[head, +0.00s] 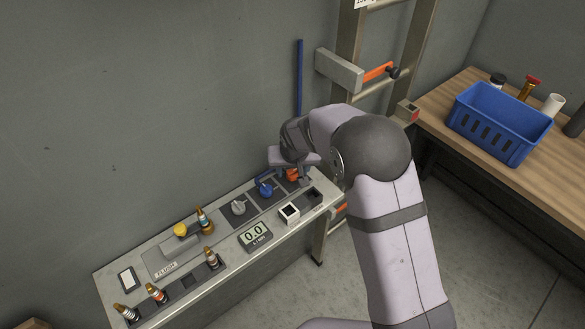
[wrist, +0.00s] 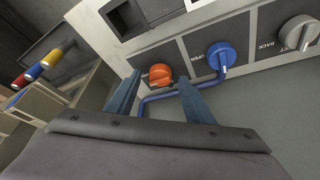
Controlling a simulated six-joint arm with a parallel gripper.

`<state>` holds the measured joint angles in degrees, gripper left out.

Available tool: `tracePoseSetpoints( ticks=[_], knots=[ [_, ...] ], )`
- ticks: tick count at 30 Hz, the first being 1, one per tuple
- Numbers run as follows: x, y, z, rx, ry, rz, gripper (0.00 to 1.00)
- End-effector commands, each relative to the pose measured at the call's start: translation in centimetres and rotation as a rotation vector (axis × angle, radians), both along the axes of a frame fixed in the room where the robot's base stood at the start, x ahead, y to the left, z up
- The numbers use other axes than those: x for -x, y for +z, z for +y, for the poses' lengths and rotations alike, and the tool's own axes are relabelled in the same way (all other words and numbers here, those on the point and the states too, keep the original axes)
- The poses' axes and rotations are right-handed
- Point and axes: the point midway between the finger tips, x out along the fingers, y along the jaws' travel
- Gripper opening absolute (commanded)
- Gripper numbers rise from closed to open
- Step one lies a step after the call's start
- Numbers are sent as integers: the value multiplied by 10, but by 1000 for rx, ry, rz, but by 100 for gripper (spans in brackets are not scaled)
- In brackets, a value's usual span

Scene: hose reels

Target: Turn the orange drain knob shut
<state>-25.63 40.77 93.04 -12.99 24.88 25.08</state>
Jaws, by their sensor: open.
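The orange drain knob (wrist: 160,74) sits on a dark square plate on the panel. In the wrist view it lies between and just beyond the two blue fingers of my gripper (wrist: 158,92). The fingers are open with a gap between them, and I cannot tell whether either touches the knob. In the head view my gripper (head: 298,170) is over the right end of the panel (head: 225,262), and the orange knob (head: 292,175) is partly hidden behind it.
A blue knob (wrist: 221,55) and a grey knob (wrist: 298,33) stand beside the orange one. A blue pipe (wrist: 165,97) runs below the knobs. A ladder (head: 346,45) rises behind the panel. A blue crate (head: 498,125) stands on the wooden bench (head: 462,92) at right.

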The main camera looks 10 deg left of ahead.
Motion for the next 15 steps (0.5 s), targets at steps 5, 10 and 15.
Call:
tracePoseSetpoints(
  ticks=[5, 10, 15],
  knots=[
    [-3, -6, 0, 0, -1, 0, 48],
    [-3, -7, 0, -1, -1, -1, 48],
    [-3, -7, 0, 0, 0, 0, 33]
  ],
)
